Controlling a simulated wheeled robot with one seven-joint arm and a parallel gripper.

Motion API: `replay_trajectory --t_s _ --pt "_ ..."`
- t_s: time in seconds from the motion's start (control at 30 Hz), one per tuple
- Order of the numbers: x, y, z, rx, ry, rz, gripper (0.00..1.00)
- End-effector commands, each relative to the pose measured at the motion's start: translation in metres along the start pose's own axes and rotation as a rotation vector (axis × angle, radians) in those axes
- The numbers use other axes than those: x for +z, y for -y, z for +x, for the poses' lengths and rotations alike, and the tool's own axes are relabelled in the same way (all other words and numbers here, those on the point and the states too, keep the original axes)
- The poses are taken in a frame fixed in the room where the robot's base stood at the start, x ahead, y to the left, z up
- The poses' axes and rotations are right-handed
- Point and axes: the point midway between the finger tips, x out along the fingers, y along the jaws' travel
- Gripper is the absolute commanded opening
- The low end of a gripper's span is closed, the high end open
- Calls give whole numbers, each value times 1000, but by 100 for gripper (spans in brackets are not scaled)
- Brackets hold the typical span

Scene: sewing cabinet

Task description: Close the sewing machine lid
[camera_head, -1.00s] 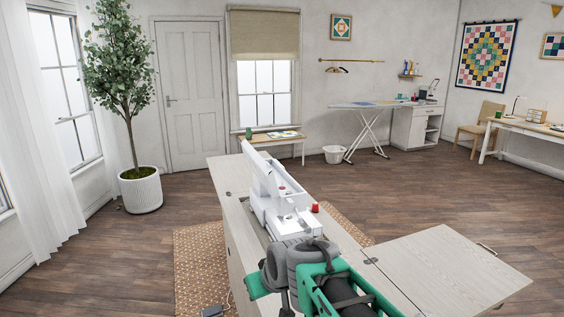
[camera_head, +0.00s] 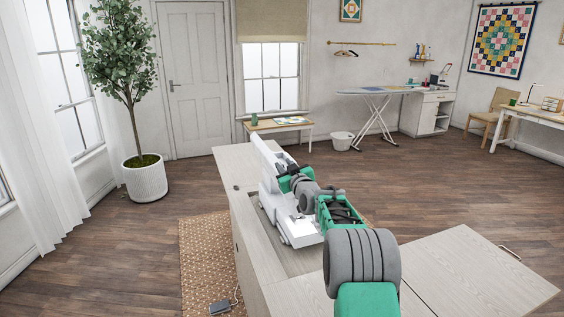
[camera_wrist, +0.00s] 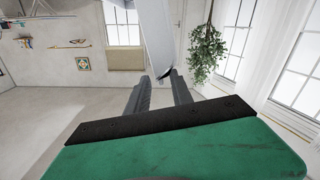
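The white sewing machine (camera_head: 302,233) sits in the opening of the wooden cabinet (camera_head: 238,168). A tilted white panel (camera_head: 263,153), which looks like its raised lid, stands at its far end. My arm crosses over the machine and hides part of it. My gripper (camera_head: 288,178) is at the machine's upper part, close to the panel. In the wrist view my gripper (camera_wrist: 159,77) has its two fingers apart, with a long white part (camera_wrist: 154,38) just beyond and between the tips. I cannot tell whether they touch it.
A wooden leaf (camera_head: 480,275) of the cabinet spreads out to the right. A patterned rug (camera_head: 205,255) with a foot pedal (camera_head: 220,306) lies to the left. A potted tree (camera_head: 145,178) stands further left. Open floor lies behind the cabinet.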

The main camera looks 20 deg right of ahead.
Motion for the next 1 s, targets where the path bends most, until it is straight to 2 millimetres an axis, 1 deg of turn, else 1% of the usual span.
replay_trajectory --t_s 0.03,0.13,0.37,0.47,0.7,1.0 --pt "-1 1 6 -1 1 0 27" --pt "-1 2 12 -1 -1 0 27" --pt "-1 4 14 -3 -1 0 27" --pt "-1 4 14 -3 -1 0 21" --pt "-1 4 14 -3 -1 0 1" --pt "-1 4 14 -4 0 1 0"
